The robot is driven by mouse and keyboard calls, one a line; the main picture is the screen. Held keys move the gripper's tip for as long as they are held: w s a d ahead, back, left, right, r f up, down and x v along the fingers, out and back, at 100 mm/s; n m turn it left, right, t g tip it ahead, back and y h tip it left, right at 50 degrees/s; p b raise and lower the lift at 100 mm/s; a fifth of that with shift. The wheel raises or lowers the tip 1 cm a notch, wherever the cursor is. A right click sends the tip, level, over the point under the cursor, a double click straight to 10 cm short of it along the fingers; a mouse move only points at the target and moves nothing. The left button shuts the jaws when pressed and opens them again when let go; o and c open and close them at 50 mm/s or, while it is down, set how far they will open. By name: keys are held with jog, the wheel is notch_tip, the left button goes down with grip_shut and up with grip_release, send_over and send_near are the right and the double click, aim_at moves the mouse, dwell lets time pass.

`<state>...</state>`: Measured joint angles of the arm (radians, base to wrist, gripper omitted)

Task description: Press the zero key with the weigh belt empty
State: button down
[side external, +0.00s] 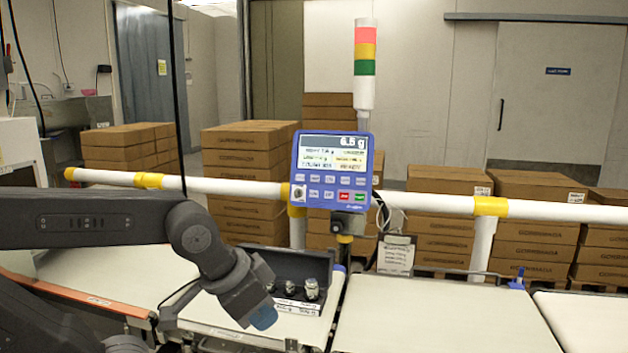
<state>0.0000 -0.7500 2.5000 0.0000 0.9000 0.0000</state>
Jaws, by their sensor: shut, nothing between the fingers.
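The blue indicator panel (331,171) stands on a post behind the belts. Its screen (334,151) shows a figure that looks like 6.5 g. Below the screen are two rows of keys (330,187), mostly pale with one red and one green; their labels are too small to read, so I cannot tell which is zero. My gripper (264,318), with blue fingertips, is shut and points down in front of an open dark case of metal weights (311,290). It is well below and left of the keys. The middle belt (440,318) is bare where it shows.
A white rail with yellow clamps (540,209) runs behind the belts. A signal tower (365,66) stands above the panel. Another belt (590,320) lies at the right. Stacked cartons (530,225) fill the floor behind. The space in front of the panel is clear.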

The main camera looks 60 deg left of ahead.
aim_at(311, 177)
dwell(0.9)
jog(key=w+a+r+n+t+h, duration=0.1)
jog(key=w+a+r+n+h, duration=0.15)
jog(key=w+a+n, duration=0.4)
jog(key=w+a+r+n+t+h, duration=0.15)
jog(key=w+r+n, duration=0.25)
jog(key=w, duration=0.6)
jog(key=w+a+r+n+t+h, duration=0.25)
jog(key=w+n, duration=0.25)
jog(key=w, duration=0.3)
jog(key=w+a+f+n+t+y, duration=0.1)
jog(key=a+n, duration=0.6)
jog(key=a, duration=0.8)
jog(key=w+a+f+n+t+y, duration=0.1)
jog(key=w+a+n+t+y, duration=0.3)
jog(key=a+n, duration=0.4)
jog(key=a+t+y, duration=0.1)
jog(key=a, duration=0.6)
jog(key=shift+w+a+t, duration=0.25)
jog(key=shift+t, duration=0.15)
jog(key=shift+a+n+y, duration=0.1)
jog(key=shift+n+y, duration=0.15)
jog(key=shift+w+a+f, duration=0.4)
jog(key=shift+w+a, duration=0.55)
jog(key=shift+w, duration=0.05)
jog(key=shift+w+a+f, duration=0.4)
jog(key=shift+w+a, duration=0.6)
jog(key=shift+w+a+f, duration=0.4)
jog(key=shift+w+a, duration=0.55)
jog(key=shift+w, duration=0.05)
